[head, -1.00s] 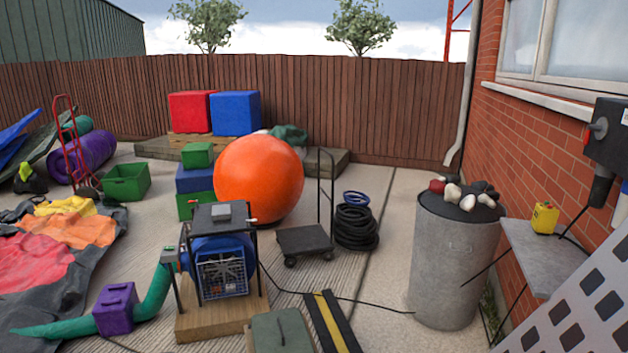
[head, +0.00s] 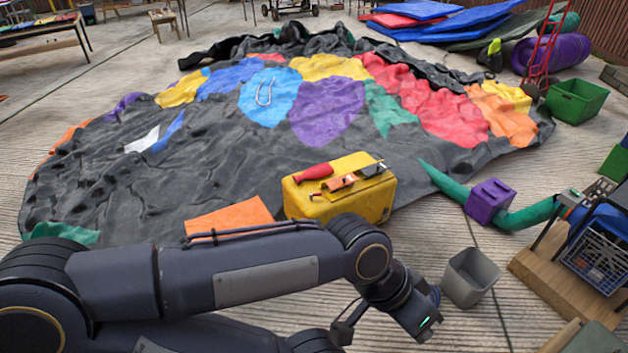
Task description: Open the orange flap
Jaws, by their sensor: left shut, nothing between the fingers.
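An orange flap (head: 232,215) lies flat at the near edge of the deflated bouncy castle (head: 165,195), left of a yellow box. My left arm crosses the front of the head view and covers part of the flap's near edge. My left gripper (head: 424,327) is at the lower middle right, shut and empty, pointing down. It is well to the right of the flap and apart from it. Its fingertips are hard to make out. My right gripper is not in view.
The yellow box (head: 337,207) carries tools on top, right beside the flap. A grey bin (head: 470,277) stands just right of my left gripper. A green tube with a purple box (head: 490,201) and a blower (head: 598,245) are further right.

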